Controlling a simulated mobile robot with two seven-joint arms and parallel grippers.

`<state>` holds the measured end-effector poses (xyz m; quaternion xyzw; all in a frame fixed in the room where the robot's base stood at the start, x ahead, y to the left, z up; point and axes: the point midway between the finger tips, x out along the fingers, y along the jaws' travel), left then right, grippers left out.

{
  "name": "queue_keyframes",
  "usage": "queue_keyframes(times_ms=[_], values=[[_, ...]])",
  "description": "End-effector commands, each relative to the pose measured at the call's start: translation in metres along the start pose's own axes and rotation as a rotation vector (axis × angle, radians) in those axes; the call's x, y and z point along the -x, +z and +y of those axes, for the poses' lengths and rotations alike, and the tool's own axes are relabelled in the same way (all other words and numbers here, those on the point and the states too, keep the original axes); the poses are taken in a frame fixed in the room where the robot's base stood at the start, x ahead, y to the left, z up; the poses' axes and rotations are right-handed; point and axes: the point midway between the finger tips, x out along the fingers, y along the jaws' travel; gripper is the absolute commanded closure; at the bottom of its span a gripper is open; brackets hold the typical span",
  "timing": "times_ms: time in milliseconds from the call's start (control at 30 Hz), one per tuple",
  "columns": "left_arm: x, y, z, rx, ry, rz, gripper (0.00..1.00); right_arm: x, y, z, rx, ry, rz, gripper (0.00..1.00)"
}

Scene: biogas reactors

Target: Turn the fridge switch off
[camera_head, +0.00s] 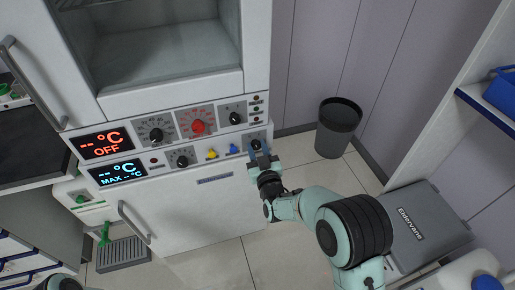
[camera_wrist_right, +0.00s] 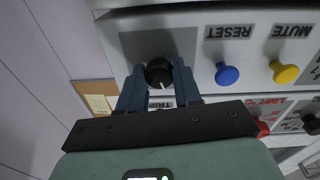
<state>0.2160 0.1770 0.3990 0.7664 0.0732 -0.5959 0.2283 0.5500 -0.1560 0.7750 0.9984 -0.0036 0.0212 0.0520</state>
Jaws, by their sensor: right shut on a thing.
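The fridge switch, a black round knob (camera_head: 255,144), is at the right end of the lower control row on the white cabinet. My right gripper (camera_head: 259,154) reaches it from the front. In the right wrist view its two blue-grey fingers are shut on the knob (camera_wrist_right: 158,72), one on each side, and a white pointer mark shows on the knob's face. The upper display (camera_head: 104,144) reads "OFF" in red. The lower display (camera_head: 118,172) reads "MAX" with dashes in blue. My left gripper is not in view.
A blue button (camera_head: 233,149) and a yellow button (camera_head: 212,154) sit left of the switch. A red dial (camera_head: 197,127) and black dials are above and beside them. A black bin (camera_head: 339,127) stands right of the cabinet. A grey case (camera_head: 425,229) is at the lower right.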

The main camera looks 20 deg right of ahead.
Motion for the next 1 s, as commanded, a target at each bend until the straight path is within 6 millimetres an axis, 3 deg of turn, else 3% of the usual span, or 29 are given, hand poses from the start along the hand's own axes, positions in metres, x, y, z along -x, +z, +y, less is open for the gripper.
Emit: queue_keyframes(times_ms=[400, 967, 1000], values=[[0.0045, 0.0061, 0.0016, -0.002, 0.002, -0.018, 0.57, 0.0003, 0.0012, 0.0008, 0.206, -0.007, 0.006, 0.97], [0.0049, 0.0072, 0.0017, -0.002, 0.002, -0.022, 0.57, 0.0003, 0.0015, 0.0009, 0.240, -0.008, 0.007, 0.97], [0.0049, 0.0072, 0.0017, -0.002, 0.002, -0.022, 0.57, 0.0003, 0.0014, 0.0010, 0.240, -0.008, 0.007, 0.64]])
